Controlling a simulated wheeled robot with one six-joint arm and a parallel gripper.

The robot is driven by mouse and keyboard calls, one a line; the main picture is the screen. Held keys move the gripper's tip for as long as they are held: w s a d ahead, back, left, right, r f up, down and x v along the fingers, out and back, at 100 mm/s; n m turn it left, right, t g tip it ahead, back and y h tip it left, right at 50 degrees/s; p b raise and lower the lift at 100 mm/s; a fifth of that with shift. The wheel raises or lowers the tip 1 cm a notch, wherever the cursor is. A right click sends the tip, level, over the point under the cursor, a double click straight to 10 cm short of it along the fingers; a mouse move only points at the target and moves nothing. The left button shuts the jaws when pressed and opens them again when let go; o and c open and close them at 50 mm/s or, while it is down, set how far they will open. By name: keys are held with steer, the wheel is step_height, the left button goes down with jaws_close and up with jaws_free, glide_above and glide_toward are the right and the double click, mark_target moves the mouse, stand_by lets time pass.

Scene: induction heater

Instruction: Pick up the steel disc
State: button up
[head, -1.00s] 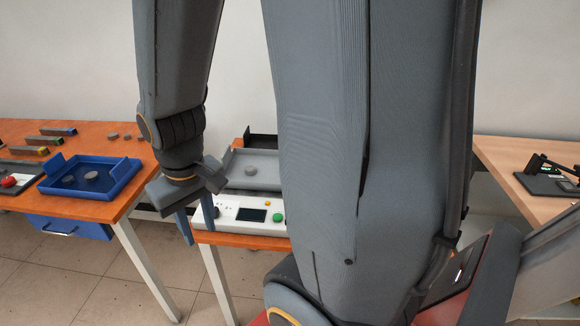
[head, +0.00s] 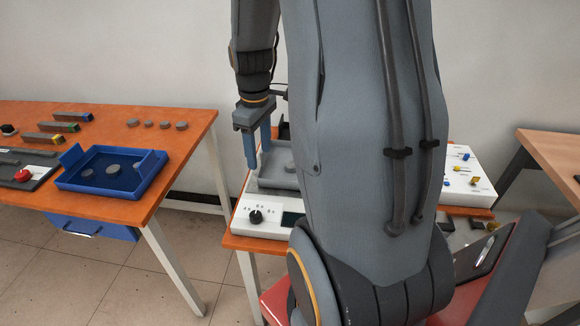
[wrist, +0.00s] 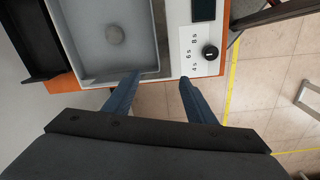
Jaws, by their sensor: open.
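A grey disc (wrist: 116,34) lies flat in the grey tray (wrist: 73,44) of the heater in the wrist view. In the head view, the grey tray (head: 268,176) is partly hidden by my arm, and the disc (head: 291,168) barely shows at the arm's edge. My gripper (head: 258,158) is open and empty, fingers pointing down by the tray's left side. In the wrist view my gripper (wrist: 159,79) has one finger at the tray's near wall and the other by the control panel, apart from the disc. More grey discs (head: 113,169) lie in the blue tray; I cannot tell materials.
A white control panel (head: 262,216) with a black knob fronts the tray. The blue tray (head: 70,183) stands on the left orange table (head: 190,140) with several loose discs (head: 165,125) and bars behind. A black holder (wrist: 25,45) stands beside the grey tray. Floor separates the tables.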

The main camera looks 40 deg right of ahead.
mark_target(291, 165)
steer(key=d+n, duration=0.1)
steer(key=d, duration=0.3)
steer(key=d+f+n, duration=0.1)
steer(key=d, duration=0.2)
steer(key=w+d+f+n, duration=0.1)
steer(key=d, duration=0.3)
steer(key=shift+d+f, duration=0.25)
steer(key=shift+d, duration=0.1)
steer(key=shift+d+f, duration=0.2)
steer(key=shift+f, duration=0.05)
steer(key=shift+s+a+f+p, duration=0.1)
steer(key=shift+f+p, duration=0.45)
steer(key=shift+f, duration=1.3)
steer(key=shift+s+a+f+p, duration=0.1)
steer(key=shift+f+p, duration=0.4)
steer(key=shift+f, duration=1.3)
steer(key=shift+c, duration=0.2)
steer(key=c, duration=1.2)
steer(key=shift+d+r, duration=0.1)
steer(key=shift+r, duration=0.05)
